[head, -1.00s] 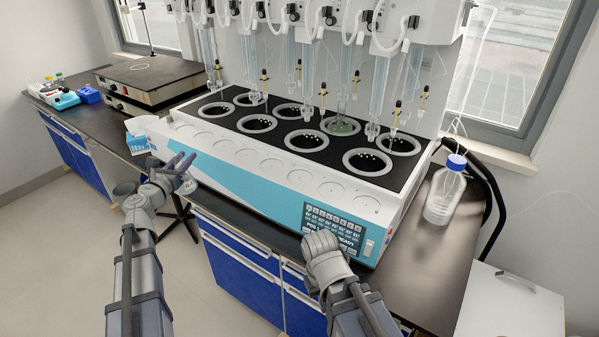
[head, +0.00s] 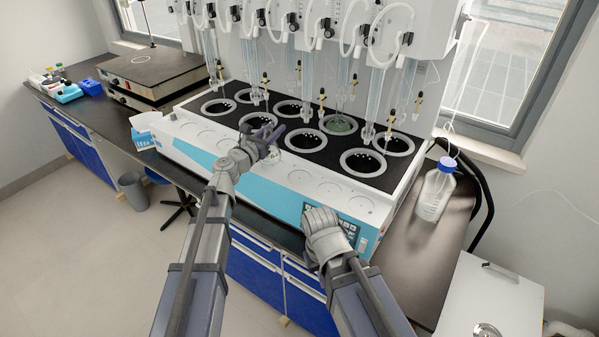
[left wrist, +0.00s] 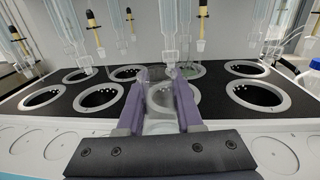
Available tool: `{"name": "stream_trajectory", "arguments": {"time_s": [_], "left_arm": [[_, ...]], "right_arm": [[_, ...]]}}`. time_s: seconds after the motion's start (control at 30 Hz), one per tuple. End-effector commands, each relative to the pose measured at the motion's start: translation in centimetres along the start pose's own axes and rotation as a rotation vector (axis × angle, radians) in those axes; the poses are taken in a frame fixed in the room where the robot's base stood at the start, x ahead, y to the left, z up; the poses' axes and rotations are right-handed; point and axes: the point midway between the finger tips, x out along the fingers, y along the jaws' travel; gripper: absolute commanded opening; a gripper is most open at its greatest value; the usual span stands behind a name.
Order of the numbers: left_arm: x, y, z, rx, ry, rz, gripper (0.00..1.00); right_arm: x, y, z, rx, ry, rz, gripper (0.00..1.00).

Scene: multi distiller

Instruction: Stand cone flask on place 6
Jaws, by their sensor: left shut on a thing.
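My left gripper (head: 268,136) is shut on a clear glass cone flask (left wrist: 158,94). In the left wrist view the flask sits between the two purple fingers, in front of the black well deck. In the head view the gripper is above the middle of the white front ledge, and the flask is hard to make out. The ledge carries a row of shallow round places; one (head: 300,178) lies just right of the gripper.
The distiller's black deck (head: 236,124) has two rows of ringed wells, with glass tubes hanging low above it. One back well (head: 340,124) looks greenish. A blue-capped bottle (head: 436,190) stands right of the machine, and a hot plate (head: 150,68) stands far left.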

Motion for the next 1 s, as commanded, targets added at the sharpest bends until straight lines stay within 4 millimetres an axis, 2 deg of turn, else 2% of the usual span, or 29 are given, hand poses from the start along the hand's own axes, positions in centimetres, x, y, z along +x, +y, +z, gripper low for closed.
{"name": "stream_trajectory", "arguments": {"time_s": [0.03, 0.2, 0.4, 0.53, 0.77, 1.0], "left_arm": [[0.7, -1.4, 1.0, 0.0, 0.0, -0.018, 0.0], [2.1, -5.0, 2.2, 0.0, 0.0, -0.06, 0.0], [3.1, -7.7, 3.0, 0.0, 0.0, -0.091, 0.0], [3.4, -8.6, 3.2, 0.0, 0.0, -0.101, 0.0], [3.5, -8.8, 3.1, 0.0, 0.0, -0.104, 0.0], [3.4, -8.8, 1.1, 0.0, 0.0, -0.103, 0.0]], "right_arm": [[-1.0, 0.1, 0.1, 0.0, 0.0, 0.0, 0.0], [-2.2, 0.2, 0.1, 0.0, 0.0, 0.0, 0.0], [-3.0, 0.3, 0.2, 0.0, 0.0, 0.0, 0.0], [-3.2, 0.3, 0.2, 0.0, 0.0, 0.0, 0.0], [-3.1, 0.3, 0.2, 0.0, 0.0, 0.0, 0.0], [-1.1, 0.1, 0.1, 0.0, 0.0, 0.0, 0.0]]}}
